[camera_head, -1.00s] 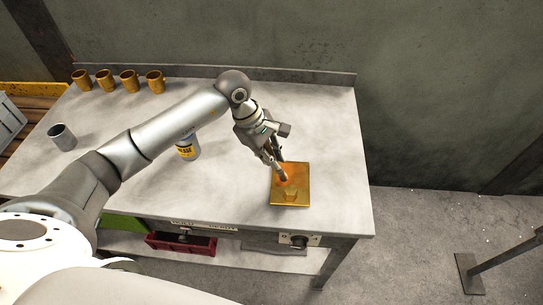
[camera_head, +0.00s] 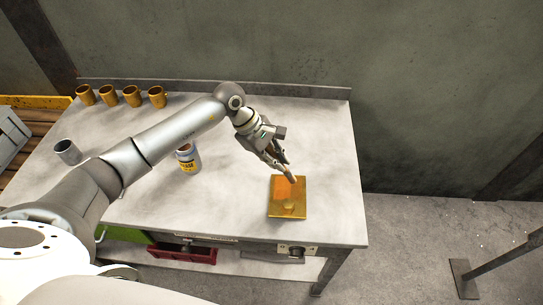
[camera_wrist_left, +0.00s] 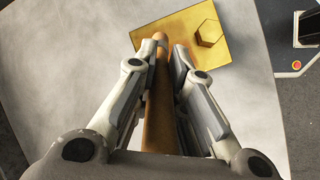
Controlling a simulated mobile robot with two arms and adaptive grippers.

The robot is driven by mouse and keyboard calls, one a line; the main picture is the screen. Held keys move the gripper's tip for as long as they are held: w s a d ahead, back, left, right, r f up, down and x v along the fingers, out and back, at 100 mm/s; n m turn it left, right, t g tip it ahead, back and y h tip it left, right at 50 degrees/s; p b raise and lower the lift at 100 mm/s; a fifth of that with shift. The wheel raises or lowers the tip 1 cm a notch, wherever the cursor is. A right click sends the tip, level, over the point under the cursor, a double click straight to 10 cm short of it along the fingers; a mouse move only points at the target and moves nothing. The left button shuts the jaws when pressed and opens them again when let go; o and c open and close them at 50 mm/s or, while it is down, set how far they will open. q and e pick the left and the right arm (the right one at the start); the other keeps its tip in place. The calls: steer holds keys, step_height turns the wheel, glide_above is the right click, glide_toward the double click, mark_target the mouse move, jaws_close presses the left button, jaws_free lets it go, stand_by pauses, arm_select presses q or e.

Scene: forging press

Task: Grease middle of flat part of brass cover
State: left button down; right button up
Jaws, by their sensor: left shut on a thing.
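The brass cover (camera_head: 287,205) lies flat on the workbench near its right front corner. In the left wrist view the flat part of the cover (camera_wrist_left: 160,27) shows beside a raised hexagonal boss (camera_wrist_left: 209,34). My left gripper (camera_head: 286,170) is shut on an orange-brown rod-like tool (camera_wrist_left: 160,110). The tool's rounded tip is over the cover's far edge in the head view; I cannot tell whether it touches. No grease can be made out on the cover. A can labelled as grease (camera_head: 188,160) stands left of the gripper, partly behind my arm. My right gripper is not in view.
Several brass mugs (camera_head: 132,96) stand along the back left of the workbench (camera_head: 235,205). A grey cup (camera_head: 67,152) stands at the left. A red bin (camera_head: 196,253) sits on the lower shelf. The bench around the cover is clear.

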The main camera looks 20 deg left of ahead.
arm_select(q)
steer(key=shift+w+a+f+h+p, duration=0.1)
steer(key=shift+w+f+h+p, duration=0.2)
steer(key=shift+w+f, duration=0.35)
steer(key=shift+w+f+h+p, duration=0.2)
steer(key=shift+w+f+h, duration=0.15)
steer(key=shift+f, duration=0.5)
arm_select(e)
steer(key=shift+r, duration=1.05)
arm_select(q)
steer(key=shift+f+t+b, duration=0.3)
steer(key=shift+f+b, duration=0.25)
steer(key=shift+b, duration=0.15)
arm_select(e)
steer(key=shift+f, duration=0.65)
arm_select(q)
steer(key=shift+s, duration=0.4)
steer(key=shift+w+f+b, duration=0.1)
steer(key=shift+w+b, duration=0.3)
steer(key=shift+b, duration=0.3)
steer(key=shift+w+a+b, duration=0.15)
steer(key=shift+w+b, duration=0.25)
steer(key=shift+b, duration=0.1)
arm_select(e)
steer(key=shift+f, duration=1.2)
